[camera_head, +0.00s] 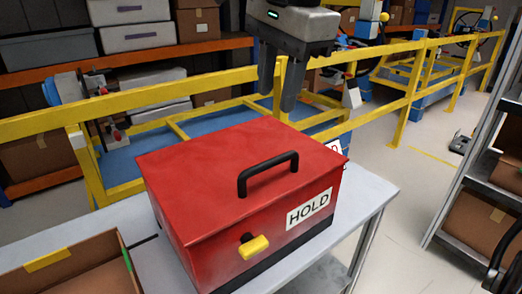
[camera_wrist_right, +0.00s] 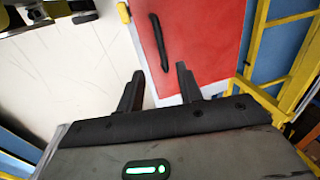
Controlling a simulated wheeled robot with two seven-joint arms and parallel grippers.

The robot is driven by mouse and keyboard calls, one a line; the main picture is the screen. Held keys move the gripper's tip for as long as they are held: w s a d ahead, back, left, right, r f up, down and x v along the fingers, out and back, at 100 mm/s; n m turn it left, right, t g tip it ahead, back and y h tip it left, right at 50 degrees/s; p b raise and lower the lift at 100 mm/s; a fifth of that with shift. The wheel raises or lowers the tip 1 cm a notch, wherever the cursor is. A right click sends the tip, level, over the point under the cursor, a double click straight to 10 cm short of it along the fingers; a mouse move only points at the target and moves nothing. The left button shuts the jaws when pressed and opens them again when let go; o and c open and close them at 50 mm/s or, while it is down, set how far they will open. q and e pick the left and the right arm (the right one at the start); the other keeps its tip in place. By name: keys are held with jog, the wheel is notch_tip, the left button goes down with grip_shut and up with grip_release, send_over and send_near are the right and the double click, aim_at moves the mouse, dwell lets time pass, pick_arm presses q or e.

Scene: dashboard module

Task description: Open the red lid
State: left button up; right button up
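A red box with a flat red lid (camera_head: 205,160) stands on a light grey table; the lid looks closed. A black handle (camera_head: 268,174) arches over the lid, and a yellow latch (camera_head: 253,247) sits on the front face near a "HOLD" label (camera_head: 309,208). My right gripper (camera_head: 278,98) hangs above and behind the box's far edge, fingers apart and empty. In the right wrist view its open fingers (camera_wrist_right: 160,68) point toward the lid (camera_wrist_right: 200,42), with the handle (camera_wrist_right: 160,42) beyond them and apart from them. My left gripper is not seen.
The table (camera_head: 365,190) has bare room right of the box. An open cardboard box (camera_head: 75,280) stands at its near left. Yellow railings (camera_head: 190,95) run behind the table. A metal shelf (camera_head: 470,150) with cartons stands at the right.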

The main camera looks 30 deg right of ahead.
aim_at(264, 163)
jog(key=f, duration=0.4)
jog(key=w+f, duration=0.1)
jog(key=f, duration=0.3)
jog(key=w+f, duration=0.1)
jog(key=f, duration=0.3)
jog(key=shift+w+a+f, duration=0.1)
jog(key=shift+w+f, duration=0.15)
jog(key=shift+f, duration=0.1)
grip_shut()
